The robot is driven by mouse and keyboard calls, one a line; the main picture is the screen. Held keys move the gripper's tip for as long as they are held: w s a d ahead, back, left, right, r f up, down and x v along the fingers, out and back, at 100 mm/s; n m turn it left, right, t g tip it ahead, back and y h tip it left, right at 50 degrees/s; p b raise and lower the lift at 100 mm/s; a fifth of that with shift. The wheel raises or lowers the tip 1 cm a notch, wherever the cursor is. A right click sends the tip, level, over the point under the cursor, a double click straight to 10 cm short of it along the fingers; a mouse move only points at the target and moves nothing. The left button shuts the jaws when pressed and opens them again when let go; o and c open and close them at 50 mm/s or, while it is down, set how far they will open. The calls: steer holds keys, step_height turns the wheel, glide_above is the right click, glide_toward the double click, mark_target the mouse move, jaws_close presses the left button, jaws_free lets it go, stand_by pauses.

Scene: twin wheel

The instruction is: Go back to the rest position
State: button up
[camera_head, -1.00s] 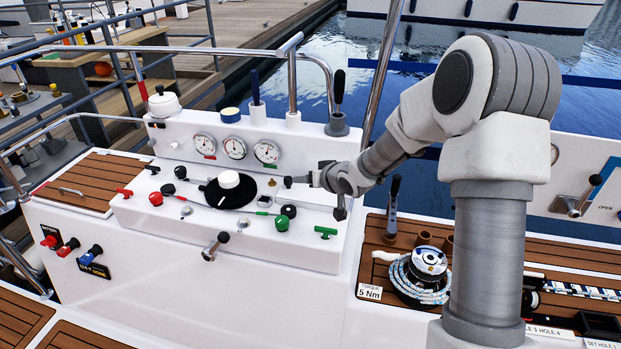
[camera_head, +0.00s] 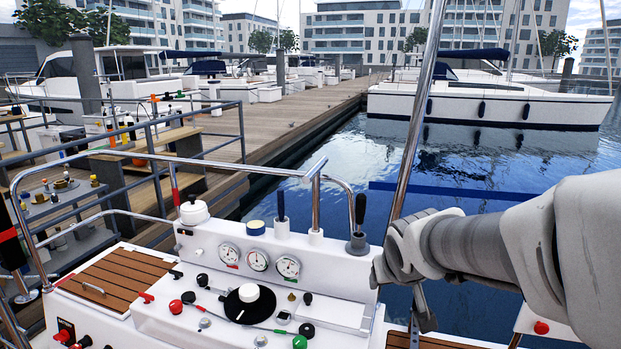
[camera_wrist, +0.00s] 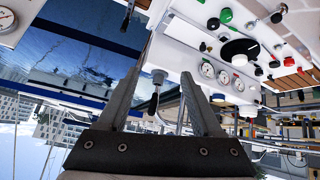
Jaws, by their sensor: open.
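My gripper (camera_wrist: 160,95) shows in the wrist view with its two fingers apart and nothing between them. That view is upside down, with the sky at the bottom. In the head view my arm comes in from the right, and my wrist hangs in the air to the right of the white console (camera_head: 340,275). The fingers are mostly hidden there. The console also shows in the wrist view (camera_wrist: 188,40), with its gauges and knobs. The gripper appears clear of the console.
A metal rail (camera_head: 150,157) runs above the console, and a steel pole (camera_head: 420,110) rises beside my wrist. A black-handled lever (camera_head: 359,215) stands at the console's back right corner. Open water (camera_head: 320,170) lies behind, with a dock (camera_head: 270,120) and moored boats beyond.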

steer(key=s+r+g+p, duration=0.1)
steer(key=s+r+p, duration=0.1)
steer(key=s, duration=0.8)
steer(key=s+r+g+y+p, duration=0.1)
steer(key=s+r, duration=0.4)
steer(key=s, duration=0.5)
steer(key=shift+a+m+p, duration=0.3)
steer(key=shift+m+p, duration=0.1)
steer(key=shift+p, duration=0.2)
steer(key=shift+s, duration=0.15)
